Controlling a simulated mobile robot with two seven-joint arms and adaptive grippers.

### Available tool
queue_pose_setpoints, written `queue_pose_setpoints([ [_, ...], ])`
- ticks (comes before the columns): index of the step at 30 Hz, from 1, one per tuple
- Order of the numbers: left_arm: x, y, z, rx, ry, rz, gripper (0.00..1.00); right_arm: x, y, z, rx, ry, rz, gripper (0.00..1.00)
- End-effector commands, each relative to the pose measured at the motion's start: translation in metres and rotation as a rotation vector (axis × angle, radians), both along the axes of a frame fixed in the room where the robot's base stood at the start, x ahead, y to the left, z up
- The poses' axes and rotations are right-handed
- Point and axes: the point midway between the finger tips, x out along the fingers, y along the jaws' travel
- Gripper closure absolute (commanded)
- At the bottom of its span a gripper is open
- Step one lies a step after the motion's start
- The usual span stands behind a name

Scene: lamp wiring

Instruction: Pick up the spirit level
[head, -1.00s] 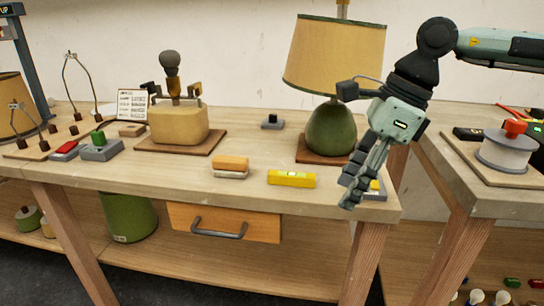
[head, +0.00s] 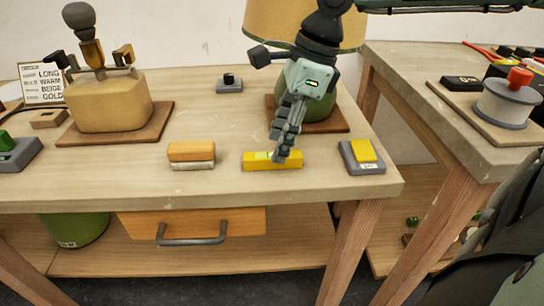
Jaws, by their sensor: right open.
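The yellow spirit level (head: 256,163) with a pale green vial lies flat near the front edge of the workbench in the head view. My right gripper (head: 284,150) is above its right half, fingers pointing down, open. The fingers hide part of the level, and I cannot tell whether they touch it. My left gripper is not in view.
An orange-topped block (head: 191,153) lies left of the level. A grey switch box with a yellow top (head: 362,155) sits to its right. The green lamp base (head: 320,105) stands behind the gripper. A second table (head: 450,150) holds a wire spool (head: 505,103).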

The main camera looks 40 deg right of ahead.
Motion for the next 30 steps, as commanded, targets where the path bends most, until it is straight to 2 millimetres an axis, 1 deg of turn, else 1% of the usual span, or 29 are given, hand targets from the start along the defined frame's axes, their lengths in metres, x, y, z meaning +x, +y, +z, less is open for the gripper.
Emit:
queue_pose_setpoints([
  [3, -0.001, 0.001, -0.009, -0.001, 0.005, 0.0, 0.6, 0.001, 0.003, -0.017, -0.001, 0.006, 0.0, 0.53],
  [6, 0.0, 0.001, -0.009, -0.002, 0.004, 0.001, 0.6, 0.003, 0.005, -0.024, -0.001, 0.002, -0.001, 0.53],
  [14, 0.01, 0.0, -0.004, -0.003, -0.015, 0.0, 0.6, 0.004, 0.006, -0.026, 0.001, -0.001, -0.001, 0.53],
  [25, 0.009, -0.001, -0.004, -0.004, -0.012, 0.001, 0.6, 0.004, 0.006, -0.026, 0.001, -0.001, -0.001, 0.99],
  [30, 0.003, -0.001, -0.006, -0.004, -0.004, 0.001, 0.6, 0.004, 0.006, -0.025, 0.0, -0.002, -0.002, 1.0],
])
